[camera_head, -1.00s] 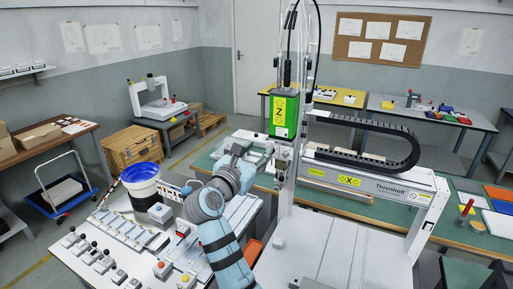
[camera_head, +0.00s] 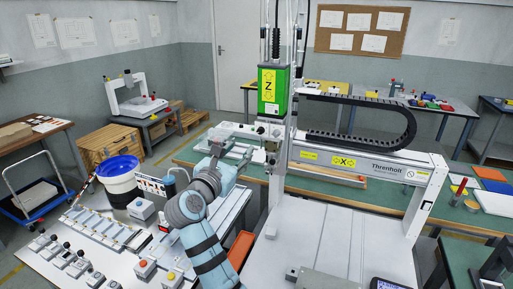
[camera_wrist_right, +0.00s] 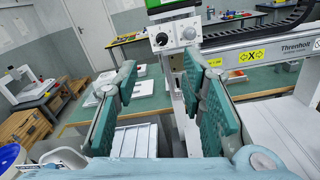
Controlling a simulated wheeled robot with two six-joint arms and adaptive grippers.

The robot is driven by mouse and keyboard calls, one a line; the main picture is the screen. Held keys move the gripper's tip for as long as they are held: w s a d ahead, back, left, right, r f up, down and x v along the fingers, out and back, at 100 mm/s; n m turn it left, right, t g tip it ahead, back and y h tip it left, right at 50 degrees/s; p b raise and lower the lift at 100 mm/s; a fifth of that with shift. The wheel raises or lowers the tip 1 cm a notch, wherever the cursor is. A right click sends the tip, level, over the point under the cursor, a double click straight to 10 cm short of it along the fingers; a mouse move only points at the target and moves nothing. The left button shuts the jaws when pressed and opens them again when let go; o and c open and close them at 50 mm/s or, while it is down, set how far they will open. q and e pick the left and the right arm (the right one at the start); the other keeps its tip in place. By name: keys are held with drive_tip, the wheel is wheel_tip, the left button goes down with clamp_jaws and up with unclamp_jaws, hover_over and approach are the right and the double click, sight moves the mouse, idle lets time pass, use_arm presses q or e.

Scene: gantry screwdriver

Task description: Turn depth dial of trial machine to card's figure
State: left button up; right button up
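The trial machine is a white gantry (camera_head: 330,220) with a green Z box (camera_head: 271,92). Below that box, its white head (camera_wrist_right: 174,38) carries two round dials in the right wrist view, a left dial (camera_wrist_right: 162,39) and a right dial (camera_wrist_right: 188,33). I cannot read a scale on either, nor tell which is the depth dial. My right gripper (camera_head: 240,142) is just left of the head. In the right wrist view it (camera_wrist_right: 160,82) is open and empty, its green-padded fingers apart and below the dials. I cannot make out the card. My left gripper is out of view.
A white bench (camera_head: 60,240) at front left holds several switch boxes and a blue-rimmed bucket (camera_head: 121,178). A green table (camera_head: 190,152) runs behind the gantry. A cable chain (camera_head: 360,115) arches over the gantry beam (camera_head: 350,161). The gantry's bed looks mostly clear.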

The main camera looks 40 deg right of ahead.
drive_tip(key=f, duration=0.2)
approach(260, 132)
drive_tip(key=x, duration=0.8)
drive_tip(key=shift+w+d+b, duration=0.1)
drive_tip(key=shift+d+b, duration=0.05)
drive_tip(key=shift+b, duration=0.25)
drive_tip(key=shift+r, duration=0.1)
drive_tip(key=shift+c, duration=0.2)
clamp_jaws()
